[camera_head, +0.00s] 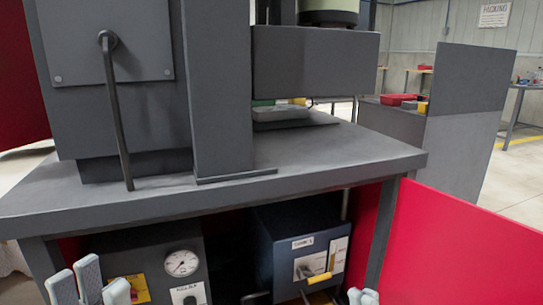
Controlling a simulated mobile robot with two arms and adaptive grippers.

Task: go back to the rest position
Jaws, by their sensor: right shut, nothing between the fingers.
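My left gripper (88,288) is at the bottom left edge of the head view. Its light grey fingers point up and stand apart, with nothing seen between them. My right gripper (362,297) shows only its fingertips at the bottom edge, right of centre. The tips are close together and hold nothing. Both grippers appear in front of the dark machine bench (330,165), below its top. The rest of both grippers and the arms are out of view.
Under the bench are a grey box with a gauge (182,263) and a blue control box (290,250) with a yellow handle (320,278). A red panel (460,245) stands at right. A long dark lever (117,115) hangs on the machine.

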